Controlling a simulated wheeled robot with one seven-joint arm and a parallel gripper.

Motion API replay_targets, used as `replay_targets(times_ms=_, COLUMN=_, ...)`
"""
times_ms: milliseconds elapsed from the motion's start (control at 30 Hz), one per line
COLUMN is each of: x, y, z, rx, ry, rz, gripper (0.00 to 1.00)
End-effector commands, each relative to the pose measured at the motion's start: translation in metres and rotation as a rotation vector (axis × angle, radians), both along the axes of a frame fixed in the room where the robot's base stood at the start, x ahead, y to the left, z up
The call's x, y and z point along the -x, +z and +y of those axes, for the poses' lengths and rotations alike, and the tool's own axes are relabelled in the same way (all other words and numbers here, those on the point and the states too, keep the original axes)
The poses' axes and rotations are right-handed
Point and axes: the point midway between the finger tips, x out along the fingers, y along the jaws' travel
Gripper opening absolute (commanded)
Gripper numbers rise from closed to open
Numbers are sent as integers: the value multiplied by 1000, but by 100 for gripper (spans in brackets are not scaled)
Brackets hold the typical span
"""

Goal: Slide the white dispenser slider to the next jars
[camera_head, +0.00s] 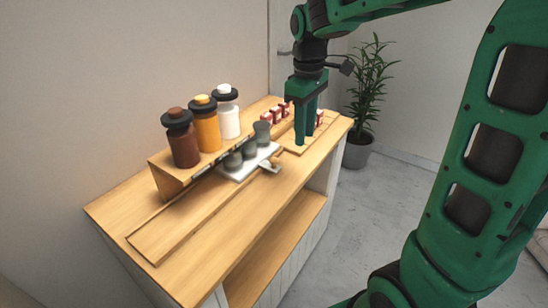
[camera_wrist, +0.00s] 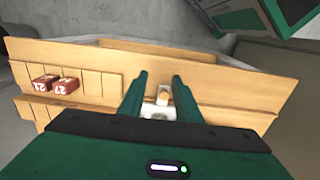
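The white dispenser slider (camera_head: 237,174) is a flat white tray on the cart's counter, in front of the orange and white jars. Dark grey cups (camera_head: 248,151) stand on or beside it. A small wooden knob (camera_head: 271,165) sticks out at its front edge. In the wrist view, the knob (camera_wrist: 163,96) appears between my fingers, with a white piece of the slider (camera_wrist: 157,112) below it. My gripper (camera_head: 303,142) points down over the counter, right of the knob in the head view and apart from it. Its fingers (camera_wrist: 159,78) are spread and empty.
A brown jar (camera_head: 183,145), an orange jar (camera_head: 207,130) and a white jar (camera_head: 228,118) stand on a raised wooden rack. Small red blocks (camera_head: 275,112) sit at the right, near my gripper. The counter's left front (camera_head: 185,235) is clear. A potted plant (camera_head: 365,100) stands beyond.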

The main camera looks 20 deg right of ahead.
Motion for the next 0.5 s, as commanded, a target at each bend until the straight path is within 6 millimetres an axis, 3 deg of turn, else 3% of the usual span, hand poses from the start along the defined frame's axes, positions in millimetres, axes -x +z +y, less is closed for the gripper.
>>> replay_targets(times_ms=33, x=-17, y=-2, z=17, rx=-5, ry=83, rz=4, gripper=31)
replay_targets(times_ms=100, x=-34, y=-3, z=36, rx=-12, ry=178, rz=4, gripper=31)
replay_targets(times_ms=200, x=-48, y=-4, z=54, rx=-20, ry=268, rz=5, gripper=31)
replay_targets(times_ms=367, x=-56, y=-9, z=65, rx=-25, ry=322, rz=6, gripper=31)
replay_targets(times_ms=500, x=-56, y=-24, z=65, rx=-25, ry=323, rz=7, gripper=31)
